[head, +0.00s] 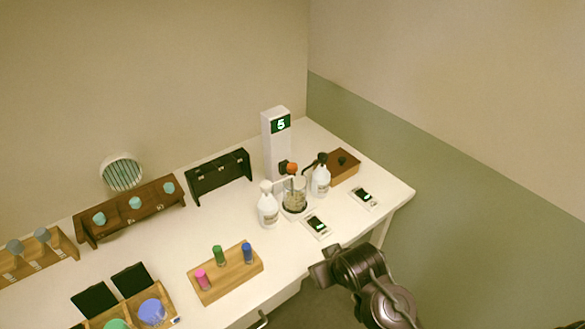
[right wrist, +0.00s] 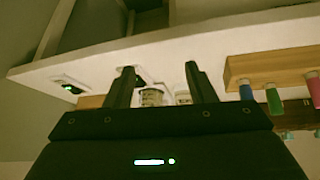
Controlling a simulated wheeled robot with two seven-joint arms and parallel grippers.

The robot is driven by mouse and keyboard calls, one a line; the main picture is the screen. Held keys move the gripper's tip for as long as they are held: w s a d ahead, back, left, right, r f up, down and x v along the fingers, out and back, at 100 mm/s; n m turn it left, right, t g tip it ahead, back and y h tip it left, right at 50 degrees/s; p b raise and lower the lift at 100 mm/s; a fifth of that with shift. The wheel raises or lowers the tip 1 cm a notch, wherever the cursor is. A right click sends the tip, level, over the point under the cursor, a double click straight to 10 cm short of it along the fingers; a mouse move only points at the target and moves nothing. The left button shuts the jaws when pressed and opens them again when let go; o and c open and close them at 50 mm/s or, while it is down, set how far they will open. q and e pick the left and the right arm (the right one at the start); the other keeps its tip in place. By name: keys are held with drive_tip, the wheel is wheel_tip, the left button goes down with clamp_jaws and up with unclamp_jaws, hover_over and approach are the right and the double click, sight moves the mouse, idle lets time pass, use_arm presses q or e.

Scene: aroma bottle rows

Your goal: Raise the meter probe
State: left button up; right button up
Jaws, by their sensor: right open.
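The meter is a white tower (head: 276,145) at the back of the table, with a green "5" on its display. An orange knob (head: 292,168) on a dark piece at its front sits above a glass jar (head: 294,197); I cannot make out the probe below it clearly. My right gripper (head: 322,272) is off the table's front edge, apart from the meter. In the right wrist view its two fingers (right wrist: 160,68) are spread and empty, with the jar (right wrist: 152,97) beyond, between them. My left gripper is not in view.
White bottles stand left (head: 268,208) and right (head: 320,180) of the jar. Small display pads (head: 317,226) lie in front and to the right. A wooden rack (head: 226,272) with pink, green and blue vials stands left of my right gripper.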

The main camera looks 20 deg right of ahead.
sight(293, 165)
drive_tip(key=w+d+r+t+y, duration=0.1)
drive_tip(key=w+r+t, duration=0.3)
drive_tip(key=w, duration=0.7)
drive_tip(key=w+r+t, duration=0.3)
drive_tip(key=w+r, duration=0.2)
drive_tip(key=w, duration=0.7)
drive_tip(key=shift+m, duration=0.3)
drive_tip(key=shift+f+p+x, duration=0.2)
drive_tip(key=shift+p+x, duration=1.05)
drive_tip(key=shift+x, duration=2.2)
drive_tip(key=shift+s+d, duration=0.1)
drive_tip(key=shift+c, duration=0.4)
clamp_jaws()
